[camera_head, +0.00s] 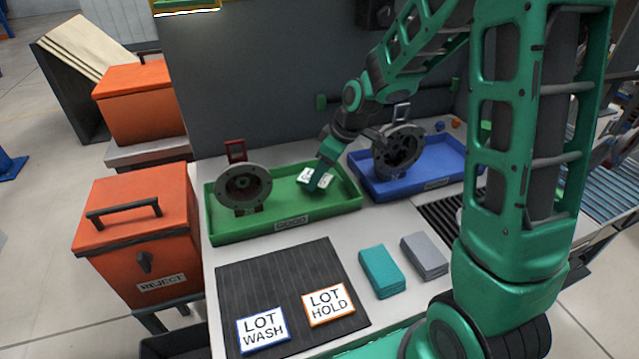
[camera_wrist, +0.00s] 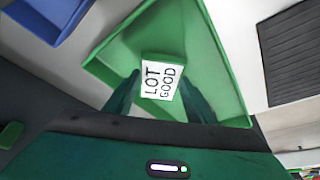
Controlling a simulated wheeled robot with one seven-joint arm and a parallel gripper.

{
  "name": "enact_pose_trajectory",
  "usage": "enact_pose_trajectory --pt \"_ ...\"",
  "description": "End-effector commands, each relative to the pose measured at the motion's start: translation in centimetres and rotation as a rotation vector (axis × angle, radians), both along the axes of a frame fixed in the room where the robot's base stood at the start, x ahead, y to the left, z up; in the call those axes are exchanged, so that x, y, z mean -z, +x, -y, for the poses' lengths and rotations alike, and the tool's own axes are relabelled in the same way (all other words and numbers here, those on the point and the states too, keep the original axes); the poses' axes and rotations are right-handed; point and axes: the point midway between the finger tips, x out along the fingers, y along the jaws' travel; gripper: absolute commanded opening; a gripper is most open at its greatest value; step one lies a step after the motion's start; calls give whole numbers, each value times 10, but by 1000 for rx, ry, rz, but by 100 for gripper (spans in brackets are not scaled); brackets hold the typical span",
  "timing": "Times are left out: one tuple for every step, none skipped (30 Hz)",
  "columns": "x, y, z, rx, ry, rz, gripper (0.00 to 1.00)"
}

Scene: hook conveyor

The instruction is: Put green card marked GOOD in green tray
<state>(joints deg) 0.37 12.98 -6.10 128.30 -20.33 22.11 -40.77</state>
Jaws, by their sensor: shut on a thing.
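The green card marked LOT GOOD (camera_wrist: 161,80) is between the two fingers of my gripper (camera_wrist: 160,98) in the wrist view, its printed face toward the camera. In the head view the card (camera_head: 316,178) shows over the right part of the green tray (camera_head: 235,232), partly covered by my gripper (camera_head: 318,176). My gripper is shut on the card. I cannot tell whether the card touches the tray floor. The green tray also shows in the wrist view (camera_wrist: 215,62) around the card. A grey flanged metal part (camera_head: 243,190) stands in the tray's left part.
A blue tray (camera_head: 375,190) with another flanged part (camera_head: 398,148) stands to the right. A dark mat (camera_head: 270,270) in front bears LOT WASH (camera_head: 263,330) and LOT HOLD (camera_head: 329,305) cards. Teal (camera_head: 381,270) and grey (camera_head: 424,255) stacks lie beside it. An orange REJECT bin (camera_head: 140,230) stands left.

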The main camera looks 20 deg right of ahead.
Motion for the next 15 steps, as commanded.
enact_pose_trajectory --pt "6 -1 0 0 0 -3 29" --pt "11 -1 0 0 0 -3 29" --pt "17 -2 0 0 0 -6 29" --pt "21 -1 0 0 0 -4 29" --pt "25 -1 0 0 0 -4 29" --pt "30 -1 0 -1 0 -4 29" --pt "32 -1 0 -1 0 -3 29" --pt "34 -1 -1 0 0 -1 29" --pt "34 -1 -1 0 0 -1 29" --pt "34 0 -1 0 0 0 29" --pt "34 0 -1 -1 0 0 29" --pt "34 0 -1 -1 0 0 29" --pt "34 -1 -1 -1 0 0 29" --pt "34 -1 -1 -1 0 0 29" --pt "34 0 -1 -1 0 0 29"
